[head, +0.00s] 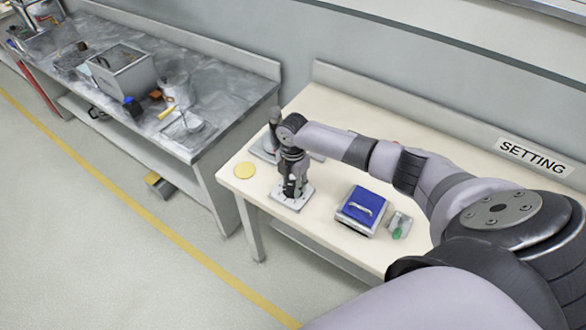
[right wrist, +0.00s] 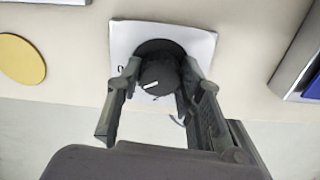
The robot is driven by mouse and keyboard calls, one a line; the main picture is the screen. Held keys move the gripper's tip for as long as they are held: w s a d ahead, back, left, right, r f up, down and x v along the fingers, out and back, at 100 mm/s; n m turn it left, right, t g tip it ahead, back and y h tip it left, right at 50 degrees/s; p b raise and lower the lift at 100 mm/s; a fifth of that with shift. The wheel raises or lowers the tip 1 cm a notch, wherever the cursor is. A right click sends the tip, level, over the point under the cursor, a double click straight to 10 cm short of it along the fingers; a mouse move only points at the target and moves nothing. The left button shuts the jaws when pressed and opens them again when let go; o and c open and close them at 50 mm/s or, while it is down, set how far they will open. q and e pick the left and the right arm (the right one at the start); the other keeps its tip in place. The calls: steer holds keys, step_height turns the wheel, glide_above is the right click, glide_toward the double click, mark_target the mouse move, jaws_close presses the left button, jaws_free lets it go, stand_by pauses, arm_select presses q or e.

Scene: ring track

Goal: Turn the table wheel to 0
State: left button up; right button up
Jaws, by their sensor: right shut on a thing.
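The table wheel is a dark round knob (right wrist: 162,78) on a white square plate (right wrist: 201,42), seen in the right wrist view. A short white mark shows on the knob's face, towards its lower left. A dark character like a 0 sits on the plate left of the knob, close to the left finger. My right gripper (right wrist: 158,88) has one finger on each side of the knob and is shut on it. In the head view my right gripper (head: 293,187) points down over the plate (head: 285,200), hiding most of the knob. My left gripper is not in view.
On the cream table (head: 310,232), a yellow disc (head: 245,170) lies left of the plate. A blue-topped box with a handle (head: 361,207) and a small grey device with a green part (head: 398,224) stand right. A grey cluttered bench (head: 205,90) is at left.

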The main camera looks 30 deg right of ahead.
mark_target(293, 184)
steer(key=shift+r+m+p, duration=0.1)
steer(key=shift+m+p, duration=0.9)
steer(key=shift+m, duration=1)
steer(key=o, duration=1.2)
steer(key=shift+c, duration=0.2)
steer(key=shift+r, duration=0.15)
step_height(293, 184, up, 12)
steer(key=shift+f, duration=0.2)
